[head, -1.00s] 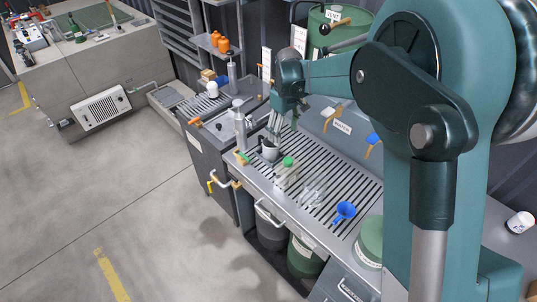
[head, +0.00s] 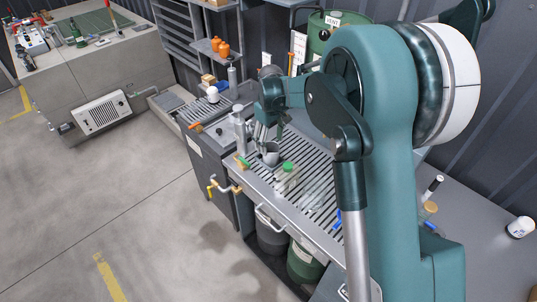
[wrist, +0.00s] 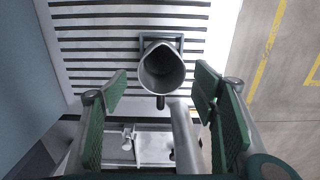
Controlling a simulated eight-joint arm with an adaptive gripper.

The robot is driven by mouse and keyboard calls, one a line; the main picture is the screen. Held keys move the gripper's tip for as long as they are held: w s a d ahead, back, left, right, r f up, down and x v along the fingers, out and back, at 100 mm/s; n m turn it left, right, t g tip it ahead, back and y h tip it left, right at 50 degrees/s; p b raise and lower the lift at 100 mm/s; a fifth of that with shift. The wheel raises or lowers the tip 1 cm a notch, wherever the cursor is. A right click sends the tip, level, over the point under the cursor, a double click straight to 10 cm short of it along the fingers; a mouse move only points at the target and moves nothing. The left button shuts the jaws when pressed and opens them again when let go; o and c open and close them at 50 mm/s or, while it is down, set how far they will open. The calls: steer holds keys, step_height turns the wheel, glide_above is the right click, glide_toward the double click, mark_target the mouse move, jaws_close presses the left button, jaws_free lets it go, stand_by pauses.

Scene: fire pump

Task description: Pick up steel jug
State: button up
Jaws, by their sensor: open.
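The steel jug (head: 271,155) stands on the slatted drain grate of the workbench. In the wrist view the jug (wrist: 162,72) shows from above, its dark open mouth facing the camera and a small dark handle at its lower side. My gripper (head: 262,136) is above and just beside the jug in the head view, partly overlapping it. In the wrist view my gripper (wrist: 162,95) is open, with green pads left and right of the jug's line.
A grey upright cylinder (wrist: 184,140) stands close to the right finger; a tall grey dispenser (head: 240,135) stands left of the jug. A green-capped clear bottle (head: 287,172) and clear glassware (head: 312,200) are on the grate (head: 300,220). An orange-handled valve (head: 197,127) is at left.

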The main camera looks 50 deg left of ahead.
steer(key=shift+f, duration=0.95)
steer(key=shift+f, duration=0.15)
steer(key=shift+s+f, duration=0.1)
steer(key=shift+f, duration=2.35)
steer(key=c, duration=1.1)
steer(key=shift+r, duration=0.25)
steer(key=shift+r, duration=4.75)
